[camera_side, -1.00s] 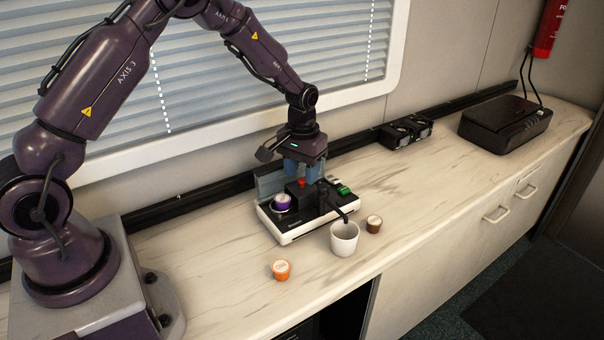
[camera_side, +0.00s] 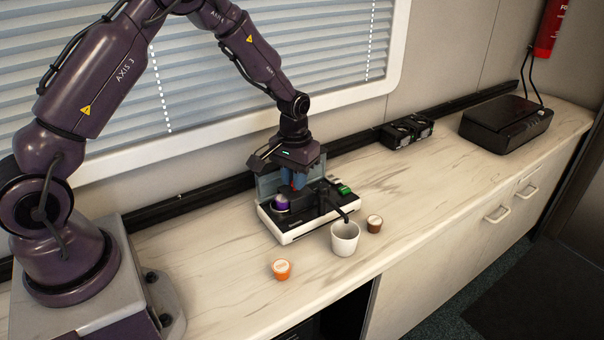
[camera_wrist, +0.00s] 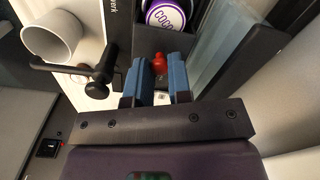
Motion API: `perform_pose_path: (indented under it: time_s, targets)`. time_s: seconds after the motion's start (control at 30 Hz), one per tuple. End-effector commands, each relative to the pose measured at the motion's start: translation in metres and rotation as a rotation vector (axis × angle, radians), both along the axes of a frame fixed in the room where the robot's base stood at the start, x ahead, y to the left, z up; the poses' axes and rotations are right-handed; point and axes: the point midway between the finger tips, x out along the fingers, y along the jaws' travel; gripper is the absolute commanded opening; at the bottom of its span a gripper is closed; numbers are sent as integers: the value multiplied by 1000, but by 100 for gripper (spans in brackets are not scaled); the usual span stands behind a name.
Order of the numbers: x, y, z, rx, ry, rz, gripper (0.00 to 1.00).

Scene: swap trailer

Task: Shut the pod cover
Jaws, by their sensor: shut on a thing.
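The coffee machine (camera_side: 292,233) is a low white and black unit on the counter. A purple pod (camera_side: 281,202) sits in its left part and shows uncovered in the wrist view (camera_wrist: 165,12). A red knob (camera_wrist: 160,63) stands in the dark channel beside the pod. My gripper (camera_wrist: 161,78) points down over the machine and its blue fingers are shut on the red knob. In the side view my gripper (camera_side: 294,183) mostly hides the knob. A pale grey panel (camera_wrist: 212,45) stands upright along the back of the machine. The cover itself is hard to make out under my fingers.
A white cup (camera_side: 345,239) stands in front, by the black lever (camera_side: 338,213). A brown pod (camera_side: 374,224) and an orange pod (camera_side: 282,269) lie on the counter (camera_side: 440,205). A black box (camera_side: 505,122) and a small black device (camera_side: 406,131) stand clear to the right.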

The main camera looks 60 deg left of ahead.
Motion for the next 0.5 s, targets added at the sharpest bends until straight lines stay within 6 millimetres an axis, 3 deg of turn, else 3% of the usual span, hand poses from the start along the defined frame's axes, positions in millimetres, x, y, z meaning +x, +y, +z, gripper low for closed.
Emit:
perform_pose_path:
  time_s: [0.2,0.5]
  targets:
    - [-33,0,1,0,0,0,0]
    - [-40,0,1,0,2,0,0]
